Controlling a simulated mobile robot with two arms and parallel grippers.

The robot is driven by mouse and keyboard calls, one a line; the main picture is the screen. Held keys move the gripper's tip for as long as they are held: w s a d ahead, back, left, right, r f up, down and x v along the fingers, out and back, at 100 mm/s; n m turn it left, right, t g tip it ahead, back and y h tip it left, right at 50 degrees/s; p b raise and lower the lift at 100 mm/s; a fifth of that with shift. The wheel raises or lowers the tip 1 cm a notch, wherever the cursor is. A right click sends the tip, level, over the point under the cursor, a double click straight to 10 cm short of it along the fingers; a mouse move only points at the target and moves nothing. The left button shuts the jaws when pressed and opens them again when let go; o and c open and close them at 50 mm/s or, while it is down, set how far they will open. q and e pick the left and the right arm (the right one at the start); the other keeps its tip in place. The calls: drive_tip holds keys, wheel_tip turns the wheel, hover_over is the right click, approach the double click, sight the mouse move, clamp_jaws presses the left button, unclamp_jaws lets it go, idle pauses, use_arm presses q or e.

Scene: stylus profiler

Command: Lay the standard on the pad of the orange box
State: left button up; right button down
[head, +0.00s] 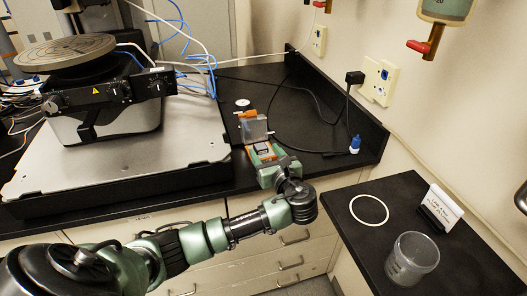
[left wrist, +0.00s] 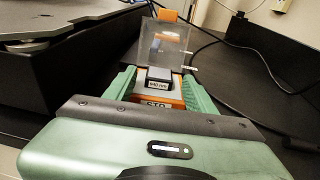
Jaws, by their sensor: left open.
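The orange box (left wrist: 165,102) sits on the black bench, with an "STD" label on its front. Its clear lid (left wrist: 163,54) stands open at the back with an orange tab on top; the lid also shows in the head view (head: 255,129). The standard (left wrist: 159,79), a small dark block with a white label, is inside the box area between my fingers; whether it touches the pad cannot be told. My left gripper (head: 262,153) is open, its green fingers on either side of the standard. The pad itself is mostly hidden. My right gripper is out of view.
The profiler (head: 105,100) with its round stage stands on a grey slab left of the box. Black cables and a blue-tipped plug (head: 355,144) lie to the right. A lower side table holds a white ring (head: 369,209), a clear beaker (head: 411,260) and a sign card (head: 444,206).

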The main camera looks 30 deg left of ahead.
use_arm(q)
drive_tip(key=v, duration=1)
drive_tip(key=shift+d+b, duration=0.15)
drive_tip(key=shift+b, duration=0.2)
idle(0.6)
